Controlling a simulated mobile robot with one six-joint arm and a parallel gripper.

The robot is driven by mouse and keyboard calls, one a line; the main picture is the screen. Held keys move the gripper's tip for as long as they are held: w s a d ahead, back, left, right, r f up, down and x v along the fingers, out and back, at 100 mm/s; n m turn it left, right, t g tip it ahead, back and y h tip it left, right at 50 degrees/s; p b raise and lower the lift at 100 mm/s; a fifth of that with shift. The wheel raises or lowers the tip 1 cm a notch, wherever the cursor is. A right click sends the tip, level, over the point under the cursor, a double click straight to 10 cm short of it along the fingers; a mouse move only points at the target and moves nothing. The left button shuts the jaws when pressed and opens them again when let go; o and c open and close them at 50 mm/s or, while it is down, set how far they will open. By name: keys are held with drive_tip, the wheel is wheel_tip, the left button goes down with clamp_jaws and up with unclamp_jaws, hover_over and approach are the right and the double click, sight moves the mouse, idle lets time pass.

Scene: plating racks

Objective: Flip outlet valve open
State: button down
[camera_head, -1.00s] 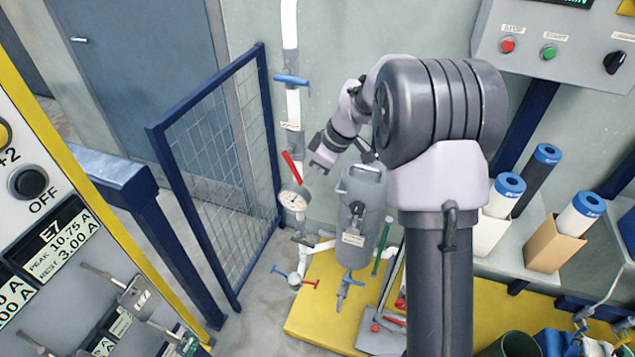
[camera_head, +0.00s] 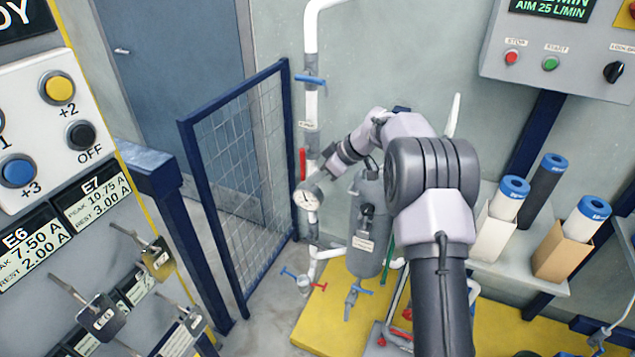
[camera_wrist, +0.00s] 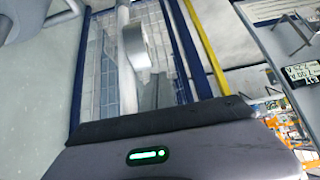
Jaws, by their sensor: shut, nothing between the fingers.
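A white vertical pipe (camera_head: 311,107) runs down the wall to a round gauge (camera_head: 308,197). A red lever (camera_head: 302,163) on this pipe, just above the gauge, stands nearly upright, in line with the pipe. A blue lever (camera_head: 311,80) higher up lies across the pipe. The small label between them is too small to read, so I cannot tell by name which is the outlet valve. My gripper (camera_head: 331,167) is shut and empty, just right of the red lever; contact cannot be made out. In the wrist view, a pale pipe and rounded part (camera_wrist: 136,48) show beyond my gripper's body.
A grey filter tank (camera_head: 366,225) stands below and right of my gripper. A blue mesh gate (camera_head: 236,170) is to the left. Lower red and blue handles (camera_head: 297,277) are near the floor. A control box (camera_head: 560,60) and filter cartridges (camera_head: 508,200) are at right.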

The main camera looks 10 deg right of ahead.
idle(0.4)
drive_tip(key=p+v, duration=0.5)
drive_tip(key=v, duration=1.2)
drive_tip(key=shift+r+p, duration=0.25)
drive_tip(key=shift+p, duration=0.05)
drive_tip(key=shift+s, duration=0.1)
